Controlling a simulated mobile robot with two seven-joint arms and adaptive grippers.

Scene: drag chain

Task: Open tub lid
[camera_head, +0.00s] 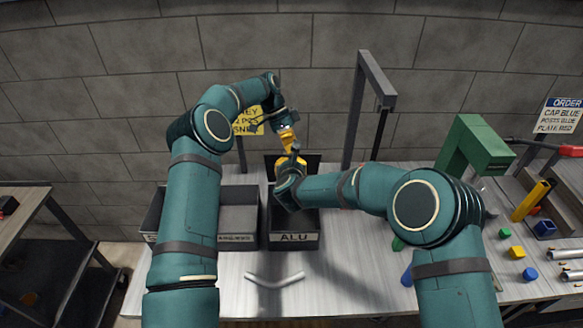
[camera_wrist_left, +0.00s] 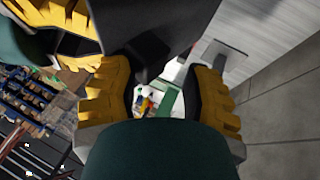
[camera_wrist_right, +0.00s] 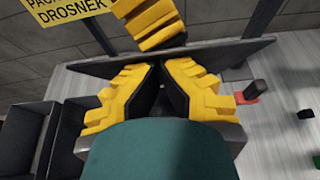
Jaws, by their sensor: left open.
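The ALU tub (camera_head: 293,238) is a dark open-topped box on the table. Its dark lid (camera_head: 311,160) stands raised at the tub's back. In the right wrist view the lid (camera_wrist_right: 235,52) shows nearly edge-on, just beyond my right fingertips. My right gripper (camera_wrist_right: 160,68) has its yellow fingertips together at the lid's near side; whether they touch it is unclear. My left gripper (camera_wrist_left: 160,90) is open, on the lid's far side, with the lid's dark panel (camera_wrist_left: 150,22) close to its fingers. In the head view my left gripper (camera_head: 288,138) is above and behind the tub.
Another dark bin (camera_head: 238,218) stands left of the tub. A bent pale tube (camera_head: 275,281) lies in front. A grey frame (camera_head: 376,80) rises behind, and a green block-like stand (camera_head: 475,145) is at the right. Small coloured parts (camera_head: 517,252) lie on the right side.

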